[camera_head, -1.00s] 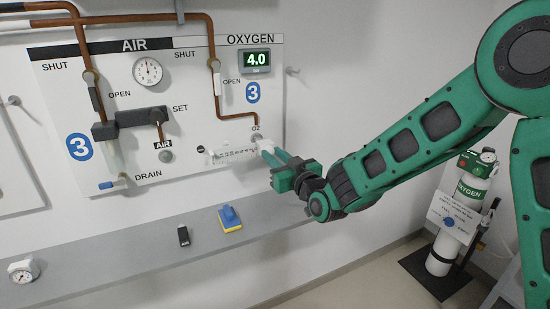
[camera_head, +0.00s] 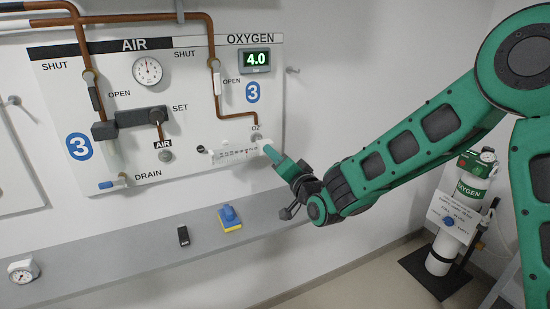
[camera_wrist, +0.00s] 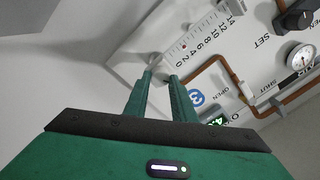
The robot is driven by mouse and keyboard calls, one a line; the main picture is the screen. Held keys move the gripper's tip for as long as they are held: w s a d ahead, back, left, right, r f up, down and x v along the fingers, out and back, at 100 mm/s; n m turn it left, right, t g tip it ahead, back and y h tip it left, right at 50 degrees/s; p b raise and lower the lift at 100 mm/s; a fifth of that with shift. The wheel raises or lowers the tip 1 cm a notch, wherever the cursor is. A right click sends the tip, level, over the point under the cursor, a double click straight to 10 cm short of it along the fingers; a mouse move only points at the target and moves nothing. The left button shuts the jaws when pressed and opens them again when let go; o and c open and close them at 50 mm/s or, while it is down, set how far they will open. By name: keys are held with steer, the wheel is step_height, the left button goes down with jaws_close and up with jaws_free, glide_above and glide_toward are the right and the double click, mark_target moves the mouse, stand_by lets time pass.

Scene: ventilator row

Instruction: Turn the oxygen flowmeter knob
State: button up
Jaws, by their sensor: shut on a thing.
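The oxygen flowmeter (camera_head: 236,153) is a clear tube with a printed scale, mounted sideways on the white wall panel below the O2 label. In the wrist view the flowmeter (camera_wrist: 190,45) shows a scale from 0 to 14, with a small red mark low on it. My gripper (camera_head: 268,149) is at the flowmeter's right end. In the wrist view my gripper's fingertips (camera_wrist: 164,74) are shut on the pale flowmeter knob (camera_wrist: 157,62), beside the 0 end. The fingers hide much of the knob.
The oxygen display (camera_head: 256,60) reads 4.0. An oxygen cylinder (camera_head: 445,235) stands at the right.

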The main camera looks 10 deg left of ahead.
steer(key=shift+w+d+m, duration=0.25)
steer(key=shift+d+m, duration=0.05)
steer(key=shift+m, duration=0.6)
steer(key=shift+d+f, duration=0.1)
steer(key=o, duration=1.1)
steer(key=shift+m, duration=0.3)
steer(key=shift+c, duration=0.2)
steer(key=shift+s+a, duration=0.1)
steer(key=shift+a, duration=0.1)
steer(key=shift+s, duration=0.1)
steer(key=v, duration=1)
steer(key=shift+d, duration=0.45)
steer(key=shift+f, duration=0.1)
